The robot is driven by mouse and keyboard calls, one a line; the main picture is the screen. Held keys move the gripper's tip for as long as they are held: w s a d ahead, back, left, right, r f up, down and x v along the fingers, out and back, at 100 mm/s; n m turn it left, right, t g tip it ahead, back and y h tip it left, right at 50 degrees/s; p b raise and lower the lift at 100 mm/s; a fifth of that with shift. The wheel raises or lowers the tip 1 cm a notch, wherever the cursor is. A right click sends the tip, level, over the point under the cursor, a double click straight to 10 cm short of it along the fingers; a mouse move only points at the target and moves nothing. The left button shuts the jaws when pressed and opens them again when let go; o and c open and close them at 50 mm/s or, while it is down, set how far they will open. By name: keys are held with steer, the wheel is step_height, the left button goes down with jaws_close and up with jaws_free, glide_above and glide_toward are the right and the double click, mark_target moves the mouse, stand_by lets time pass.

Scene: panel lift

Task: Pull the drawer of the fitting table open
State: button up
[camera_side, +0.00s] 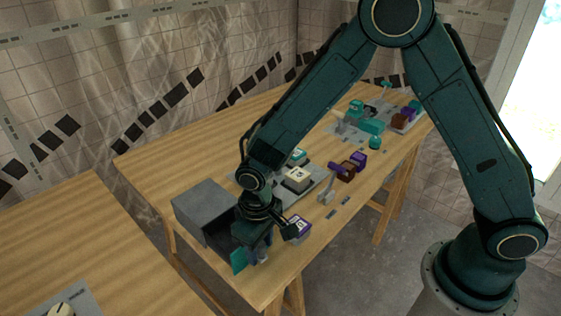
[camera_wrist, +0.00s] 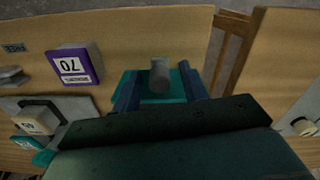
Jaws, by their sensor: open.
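A grey drawer housing (camera_side: 203,204) stands at the near left end of the wooden fitting table (camera_side: 150,165). A teal drawer front (camera_side: 238,261) shows below and right of it, partly hidden by my gripper. In the wrist view the teal front (camera_wrist: 150,98) carries a grey knob-like handle (camera_wrist: 160,75). My gripper (camera_side: 258,258) is at this front. Its two fingers (camera_wrist: 158,85) are open, one on each side of the handle, with gaps visible on both sides. A dark area lies between housing and front; how far the drawer stands open is hard to tell.
Several coloured parts lie farther right. Another wooden table (camera_side: 85,235) is at left.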

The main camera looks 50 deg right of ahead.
step_height(320, 180, up, 14)
steer(key=shift+f, duration=0.15)
stand_by(0.6)
steer(key=s+d+r+m+t, duration=0.1)
steer(key=s+d+r+t, duration=0.2)
steer(key=s+d+r, duration=0.6)
steer(key=s+d+r+m+t, duration=0.1)
steer(key=s+d+r, duration=0.3)
steer(key=s+d, duration=0.5)
steer(key=shift+s+d+t, duration=0.25)
steer(key=shift+s+t, duration=0.2)
steer(key=shift+t, duration=0.35)
